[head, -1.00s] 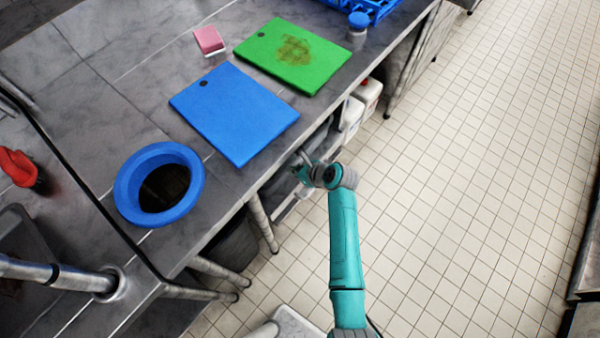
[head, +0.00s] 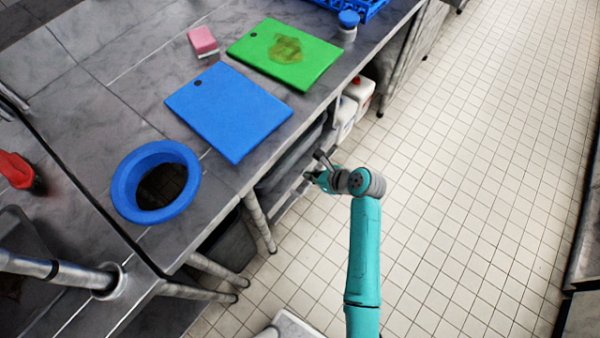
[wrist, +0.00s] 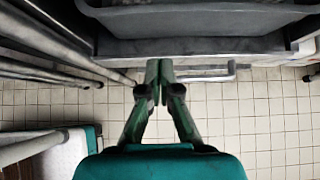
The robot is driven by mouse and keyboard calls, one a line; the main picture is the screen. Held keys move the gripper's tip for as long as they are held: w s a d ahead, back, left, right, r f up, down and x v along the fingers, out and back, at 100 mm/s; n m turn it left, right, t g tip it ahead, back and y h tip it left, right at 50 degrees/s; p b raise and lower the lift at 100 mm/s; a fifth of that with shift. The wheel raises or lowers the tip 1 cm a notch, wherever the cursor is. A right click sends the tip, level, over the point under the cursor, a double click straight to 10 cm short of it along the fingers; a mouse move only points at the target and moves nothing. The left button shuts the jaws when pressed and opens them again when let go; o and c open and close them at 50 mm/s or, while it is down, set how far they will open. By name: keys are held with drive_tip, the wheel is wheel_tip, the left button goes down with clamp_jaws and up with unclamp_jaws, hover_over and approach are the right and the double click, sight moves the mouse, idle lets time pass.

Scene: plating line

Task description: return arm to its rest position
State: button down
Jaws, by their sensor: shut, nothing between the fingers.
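My arm is teal and reaches up from the bottom of the head view, over the tiled floor beside the metal counter. My gripper (head: 310,175) is at its far end, small in the head view, beside the counter's front edge and below the top. In the wrist view my gripper (wrist: 160,68) shows clearly: its two fingers meet at the tips, with nothing between them. The fingertips point toward the counter's under-shelf edge (wrist: 190,47); I cannot tell whether they touch it.
On the counter lie a blue board (head: 228,110), a stained green board (head: 285,54), a pink sponge (head: 202,40) and a blue-rimmed opening (head: 128,190). A blue-lidded container (head: 348,26) stands near a blue rack (head: 360,6). White jugs (head: 358,92) sit underneath. Open floor (head: 470,180) lies right.

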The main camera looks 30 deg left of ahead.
drive_tip(key=shift+v, duration=1.85)
drive_tip(key=s+d+f+n+t+h, duration=0.25)
drive_tip(key=s+d, duration=0.25)
drive_tip(key=d, duration=0.4)
drive_tip(key=s+d+f+n+t+h, duration=0.1)
drive_tip(key=s+d+n+t, duration=0.15)
drive_tip(key=s+d, duration=0.45)
drive_tip(key=s+d+f+n+t+h, duration=0.2)
drive_tip(key=s+d+t, duration=0.2)
drive_tip(key=d, duration=0.6)
drive_tip(key=s+d+r+n+t+h, duration=0.2)
drive_tip(key=s+d+r+n, duration=0.3)
drive_tip(key=s+r, duration=0.4)
drive_tip(key=s+d+r+n+t+h, duration=0.2)
drive_tip(key=s+d+r+n, duration=0.3)
drive_tip(key=s+r, duration=0.4)
wheel_tip(320, 180, up, 5)
drive_tip(key=shift+s+d+f+n+t, duration=0.15)
drive_tip(key=shift+d+n+t, duration=0.35)
drive_tip(key=shift+n, duration=0.4)
drive_tip(key=shift+a, duration=0.1)
